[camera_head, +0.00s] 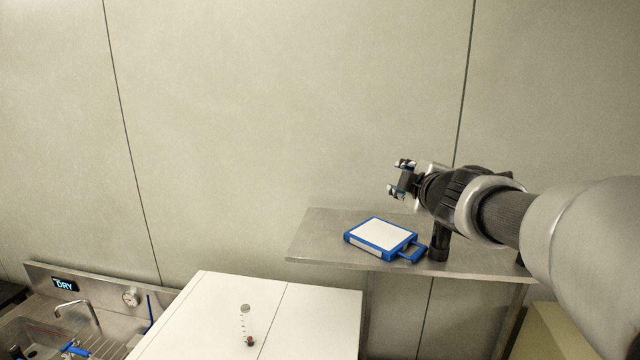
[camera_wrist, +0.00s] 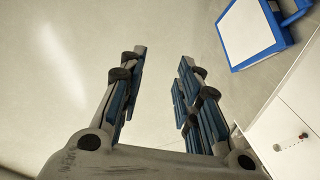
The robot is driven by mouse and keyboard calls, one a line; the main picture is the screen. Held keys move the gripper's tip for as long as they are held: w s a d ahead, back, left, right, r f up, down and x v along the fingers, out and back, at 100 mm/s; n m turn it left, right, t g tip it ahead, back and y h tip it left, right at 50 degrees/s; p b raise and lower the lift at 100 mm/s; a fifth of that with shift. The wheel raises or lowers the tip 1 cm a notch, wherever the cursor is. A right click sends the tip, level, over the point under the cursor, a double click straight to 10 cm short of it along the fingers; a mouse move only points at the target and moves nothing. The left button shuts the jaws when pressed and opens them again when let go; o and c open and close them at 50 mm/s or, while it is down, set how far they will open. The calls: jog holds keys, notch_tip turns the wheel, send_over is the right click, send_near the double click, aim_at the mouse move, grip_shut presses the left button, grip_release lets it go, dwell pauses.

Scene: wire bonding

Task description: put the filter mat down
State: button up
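The filter mat (camera_head: 381,234) looks like a flat white panel in a blue frame with a blue handle at its right. It lies flat on the metal shelf (camera_head: 320,241). My gripper (camera_head: 393,177) is above and slightly right of it, apart from it, with its fingers pointing left. In the wrist view, my gripper (camera_wrist: 160,90) has its two fingers spread with nothing between them. The filter mat (camera_wrist: 248,30) also shows there at the upper right, outside the fingers.
A black cylindrical object (camera_head: 439,243) stands on the shelf beside the handle. A white cabinet (camera_head: 315,310) in front bears a small clear tube with a red end (camera_head: 246,325). A sink with a tap (camera_head: 88,312) and a "DRY" sign (camera_head: 65,285) is at the lower left.

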jog(key=s+d+f+m+g+h, duration=0.1)
jog(key=s+f+m+g+h, duration=0.3)
jog(key=s, duration=0.6)
jog(key=s+d+f+m, duration=0.2)
jog(key=s+m, duration=0.4)
jog(key=s, duration=0.3)
jog(key=s+a+f+m+g+y, duration=0.2)
jog(key=s+a+f+g, duration=0.15)
jog(key=s+f, duration=0.45)
jog(key=s+a+f+m+g+y, duration=0.25)
jog(key=s+a+f, duration=0.2)
jog(key=s, duration=0.75)
notch_tip(320, 180, down, 34)
jog(key=h+b, duration=0.1)
jog(key=b, duration=3.1)
jog(key=shift+s+d+g, duration=0.15)
jog(key=shift+s+g, duration=0.15)
jog(key=shift+s, duration=0.1)
